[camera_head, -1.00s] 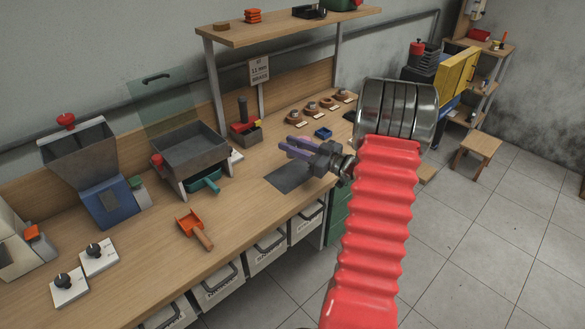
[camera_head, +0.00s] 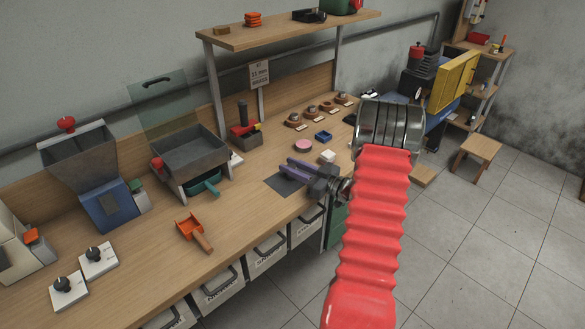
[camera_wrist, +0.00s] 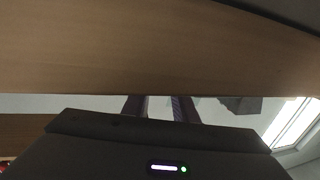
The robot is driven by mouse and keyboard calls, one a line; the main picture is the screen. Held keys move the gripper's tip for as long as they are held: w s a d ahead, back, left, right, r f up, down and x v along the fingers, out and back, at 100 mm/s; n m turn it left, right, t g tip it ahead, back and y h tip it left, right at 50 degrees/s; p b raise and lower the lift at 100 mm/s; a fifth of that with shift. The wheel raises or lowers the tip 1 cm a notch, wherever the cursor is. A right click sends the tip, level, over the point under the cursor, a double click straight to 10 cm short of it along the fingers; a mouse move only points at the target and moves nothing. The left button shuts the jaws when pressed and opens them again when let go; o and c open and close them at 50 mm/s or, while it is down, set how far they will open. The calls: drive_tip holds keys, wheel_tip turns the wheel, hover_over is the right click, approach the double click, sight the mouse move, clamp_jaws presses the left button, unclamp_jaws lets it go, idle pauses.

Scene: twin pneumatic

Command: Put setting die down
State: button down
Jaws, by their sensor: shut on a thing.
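My gripper (camera_head: 290,168), with purple fingers, is shut on the setting die just above or at the dark mat (camera_head: 279,186) near the bench's front edge. The die itself cannot be made out; the fingers hide it. Whether it touches the mat I cannot tell. In the wrist view the two purple fingers (camera_wrist: 160,106) show beyond the dark gripper body, below a broad wooden surface (camera_wrist: 140,45).
Behind the gripper lie a pink disc (camera_head: 304,146), a white block (camera_head: 327,156) and a blue tray (camera_head: 323,136). A grey sieve box (camera_head: 188,150) and an orange scoop (camera_head: 190,228) are to the left.

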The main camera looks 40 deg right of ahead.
drive_tip(key=shift+f, duration=0.2)
drive_tip(key=c, duration=1.4)
unclamp_jaws()
drive_tip(key=shift+f, duration=0.1)
drive_tip(key=shift+c, duration=0.2)
drive_tip(key=v, duration=1.2)
